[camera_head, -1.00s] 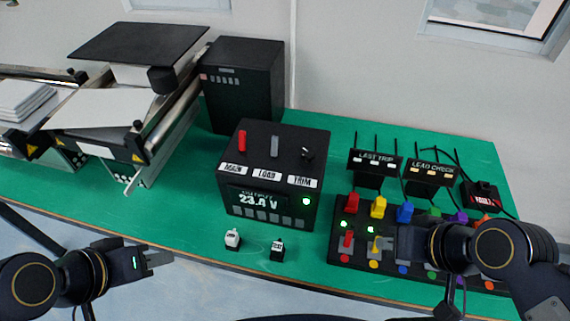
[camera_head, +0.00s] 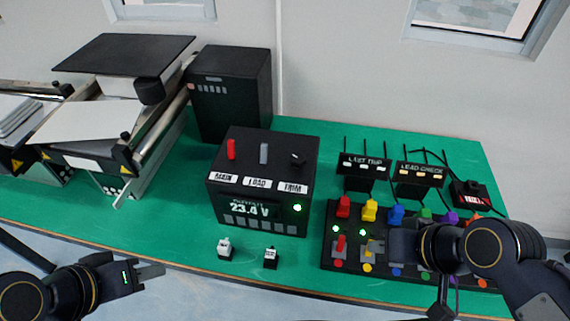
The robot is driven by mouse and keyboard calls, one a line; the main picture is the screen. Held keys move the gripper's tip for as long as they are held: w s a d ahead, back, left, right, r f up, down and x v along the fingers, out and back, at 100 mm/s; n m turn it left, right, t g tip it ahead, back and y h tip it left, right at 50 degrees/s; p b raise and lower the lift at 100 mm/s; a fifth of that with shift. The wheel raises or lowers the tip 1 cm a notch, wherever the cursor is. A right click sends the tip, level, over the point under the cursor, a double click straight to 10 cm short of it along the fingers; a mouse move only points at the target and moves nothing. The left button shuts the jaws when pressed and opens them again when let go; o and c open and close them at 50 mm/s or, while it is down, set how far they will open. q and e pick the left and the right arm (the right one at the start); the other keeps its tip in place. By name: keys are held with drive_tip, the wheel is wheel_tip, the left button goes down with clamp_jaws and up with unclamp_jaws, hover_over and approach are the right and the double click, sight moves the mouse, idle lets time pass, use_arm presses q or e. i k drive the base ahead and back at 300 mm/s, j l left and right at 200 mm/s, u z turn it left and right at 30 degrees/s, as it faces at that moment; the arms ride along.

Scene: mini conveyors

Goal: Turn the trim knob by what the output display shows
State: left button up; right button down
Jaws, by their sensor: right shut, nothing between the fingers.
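The black power box (camera_head: 215,196) stands mid-table. Its output display (camera_head: 249,208) reads 23.4 V, with a green light lit beside it. On its top are a red MAIN lever (camera_head: 231,150), a grey LOAD lever (camera_head: 264,153) and the small black trim knob (camera_head: 297,159) behind the TRIM label. My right gripper (camera_head: 394,243) is shut and empty over the coloured-plug panel (camera_head: 327,250), right of the box and away from the knob. My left gripper (camera_head: 150,270) is at the lower left, off the table's front edge; its fingers look close together, and their gap is unclear.
LAST TRIP (camera_head: 363,165) and LEAD CHECK (camera_head: 419,173) signs stand behind the panel. A conveyor (camera_head: 125,152) and black cabinet (camera_head: 232,93) are at left. Green table (camera_head: 165,220) is clear left of the box.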

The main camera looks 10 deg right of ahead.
sight(297, 160)
drive_tip(key=i+j+z, duration=0.1)
drive_tip(key=j+z, duration=0.25)
drive_tip(key=j, duration=0.2)
drive_tip(key=j+z, duration=0.3)
drive_tip(key=j, duration=0.25)
